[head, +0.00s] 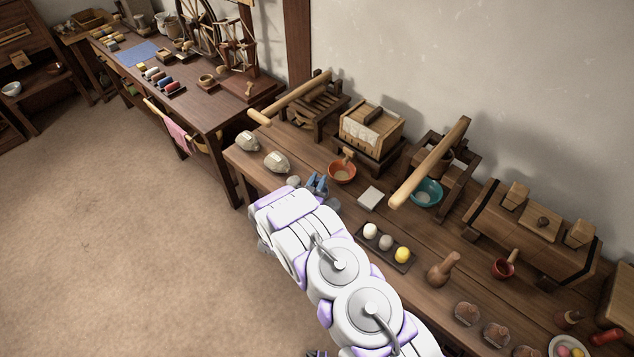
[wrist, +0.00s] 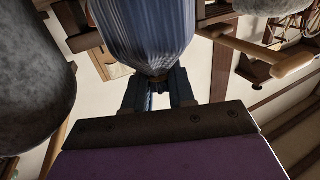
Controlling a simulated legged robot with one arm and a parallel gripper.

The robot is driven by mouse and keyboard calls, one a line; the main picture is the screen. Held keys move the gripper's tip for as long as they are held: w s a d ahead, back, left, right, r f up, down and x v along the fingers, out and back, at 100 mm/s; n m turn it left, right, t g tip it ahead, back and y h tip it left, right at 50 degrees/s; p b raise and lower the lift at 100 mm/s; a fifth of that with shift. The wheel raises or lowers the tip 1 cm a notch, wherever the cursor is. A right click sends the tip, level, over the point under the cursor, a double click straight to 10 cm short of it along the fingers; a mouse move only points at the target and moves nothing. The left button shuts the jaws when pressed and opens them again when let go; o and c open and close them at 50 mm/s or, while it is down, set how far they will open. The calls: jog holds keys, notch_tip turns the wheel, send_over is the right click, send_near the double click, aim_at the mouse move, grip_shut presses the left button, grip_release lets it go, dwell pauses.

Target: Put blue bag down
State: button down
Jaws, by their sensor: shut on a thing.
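The blue bag (wrist: 150,35) fills the top middle of the wrist view, its cloth gathered in folds towards my gripper (wrist: 158,82). The jaws are shut on its narrow, gathered end. In the head view my gripper (head: 316,184) is over the left part of the long wooden table (head: 335,210), close to the small grey bag (head: 293,181). My arm hides much of the gripper there. I cannot tell from these views whether the blue bag touches the tabletop.
Two grey bags (head: 247,141) (head: 277,161) lie at the table's left end. An orange bowl (head: 342,171) and a white square block (head: 370,198) are to the right of my gripper. A dark tray (head: 384,256) with balls stands nearer. Open floor (head: 130,240) lies left.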

jog(key=shift+a, duration=0.4)
jog(key=c, duration=1.2)
grip_release()
jog(key=shift+a, duration=0.35)
jog(key=shift+o, duration=1.3)
jog(key=shift+d, duration=0.15)
jog(key=shift+s+d, duration=0.1)
jog(key=shift+d, duration=0.2)
jog(key=p+v, duration=0.2)
jog(key=v, duration=1)
jog(key=shift+a, duration=0.15)
